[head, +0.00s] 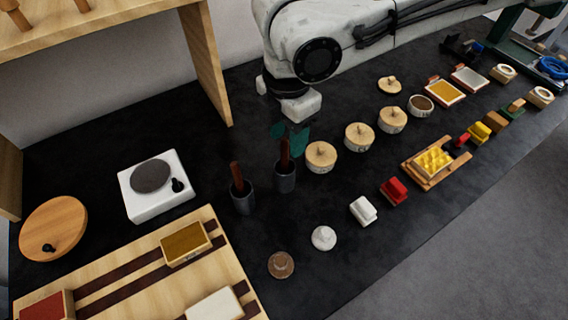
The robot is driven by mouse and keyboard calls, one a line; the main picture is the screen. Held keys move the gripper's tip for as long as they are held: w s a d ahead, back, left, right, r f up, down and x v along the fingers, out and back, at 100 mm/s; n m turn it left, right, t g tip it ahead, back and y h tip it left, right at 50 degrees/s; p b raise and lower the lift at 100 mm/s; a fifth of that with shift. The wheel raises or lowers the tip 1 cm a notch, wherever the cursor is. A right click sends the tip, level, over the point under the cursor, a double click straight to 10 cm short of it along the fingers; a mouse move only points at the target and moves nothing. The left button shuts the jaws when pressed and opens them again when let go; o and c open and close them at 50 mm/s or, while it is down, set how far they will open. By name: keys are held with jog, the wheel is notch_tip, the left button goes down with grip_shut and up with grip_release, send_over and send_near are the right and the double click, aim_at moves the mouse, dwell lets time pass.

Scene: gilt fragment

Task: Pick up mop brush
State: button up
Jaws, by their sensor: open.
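Two brushes stand handle-up in dark cups; their bristles are hidden, so I cannot tell which is the mop brush. One reddish-brown handle (236,173) leans a little in the left cup (243,200). The other handle (284,155) stands in the right cup (285,180). My gripper (289,140) has teal fingers and points down right over the right cup. Its fingers are open at the upper part of that handle; I cannot tell whether they touch it.
Lidded round pots (320,156) run in a row to the right of the cups. A white hot plate (156,186) stands left, and a slatted wooden board (140,262) lies in front. A wooden shelf (207,62) rises behind. Dark table is bare just in front of the cups.

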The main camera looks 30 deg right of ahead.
aim_at(285, 151)
jog(key=f, duration=0.5)
jog(key=shift+w+a, duration=0.1)
jog(key=shift+w, duration=0.15)
grip_shut()
